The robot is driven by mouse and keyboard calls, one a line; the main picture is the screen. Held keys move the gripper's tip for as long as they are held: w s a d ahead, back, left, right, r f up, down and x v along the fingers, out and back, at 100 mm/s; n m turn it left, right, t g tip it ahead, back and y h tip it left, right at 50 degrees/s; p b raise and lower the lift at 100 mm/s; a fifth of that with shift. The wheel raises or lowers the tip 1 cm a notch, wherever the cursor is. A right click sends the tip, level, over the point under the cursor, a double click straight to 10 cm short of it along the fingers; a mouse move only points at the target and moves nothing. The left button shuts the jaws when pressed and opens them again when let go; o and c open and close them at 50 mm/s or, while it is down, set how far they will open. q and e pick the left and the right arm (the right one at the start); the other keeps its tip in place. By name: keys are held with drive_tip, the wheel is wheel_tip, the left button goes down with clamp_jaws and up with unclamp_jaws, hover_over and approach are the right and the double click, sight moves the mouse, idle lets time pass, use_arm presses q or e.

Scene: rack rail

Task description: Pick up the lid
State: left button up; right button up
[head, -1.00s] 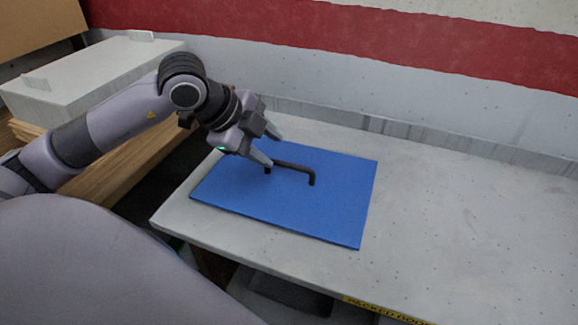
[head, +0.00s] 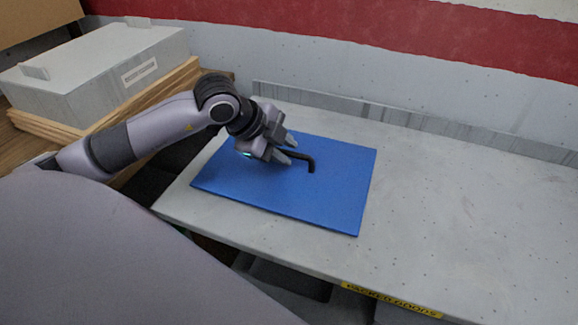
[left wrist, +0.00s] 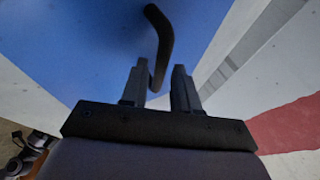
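The lid (head: 325,208) is a flat blue rectangular panel with a black bar handle (head: 309,162) on top. It lies on the light grey table. My left gripper (head: 290,151) is over the lid's far left part, at the left end of the handle. In the left wrist view, the handle (left wrist: 160,38) runs down toward the gap between the two fingertips (left wrist: 161,78), and its near end is close to the left finger. The fingers are apart. The lid also fills the left of that view (left wrist: 80,50). My right gripper is in no view.
The table (head: 460,210) is clear to the right of the lid. A low upstand and a white wall with a red band stand behind it. A grey box (head: 100,75) on a wooden pallet (head: 165,100) stands at the left. A yellow label (head: 390,299) is on the front edge.

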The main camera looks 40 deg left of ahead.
use_arm(q)
clamp_jaws()
idle(1.2)
